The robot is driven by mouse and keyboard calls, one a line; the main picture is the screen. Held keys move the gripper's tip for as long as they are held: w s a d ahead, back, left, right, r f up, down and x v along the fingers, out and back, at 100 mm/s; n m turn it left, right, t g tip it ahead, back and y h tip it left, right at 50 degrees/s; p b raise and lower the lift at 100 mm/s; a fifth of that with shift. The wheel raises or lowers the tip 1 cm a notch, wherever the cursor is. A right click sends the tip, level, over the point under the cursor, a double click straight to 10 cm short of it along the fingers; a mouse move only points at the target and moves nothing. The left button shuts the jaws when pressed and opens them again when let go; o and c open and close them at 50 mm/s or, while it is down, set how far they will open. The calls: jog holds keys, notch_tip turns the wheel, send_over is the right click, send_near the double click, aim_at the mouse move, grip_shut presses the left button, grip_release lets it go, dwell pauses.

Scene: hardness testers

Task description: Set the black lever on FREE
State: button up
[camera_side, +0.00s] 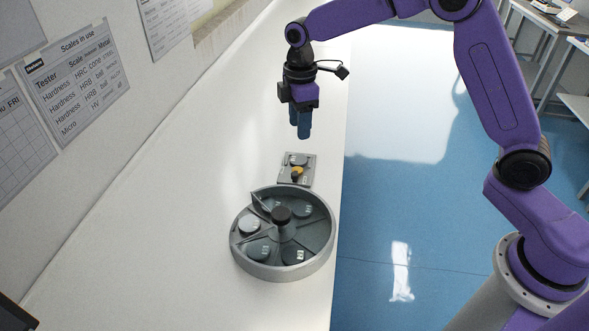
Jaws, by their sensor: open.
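A small grey plate (286,179) lies on the white bench. It carries a dark round part at its far end and a yellow-orange knob (297,172) with something dark beside it. I cannot clearly make out a black lever there, and the FREE marking is too small to read. My gripper (302,136) points down above the bench, beyond the plate in the picture and apart from it. Its blue fingers are open, with nothing seen between them.
A round grey tray (240,262) with divided compartments stands just in front of the plate. The wall with posted charts (78,82) runs along the left. The bench is clear left of the tray.

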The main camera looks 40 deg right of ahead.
send_over(295, 174)
notch_tip(295, 174, down, 2)
notch_tip(295, 174, down, 18)
jog(key=shift+w+r, duration=0.1)
dwell(0.4)
grip_shut()
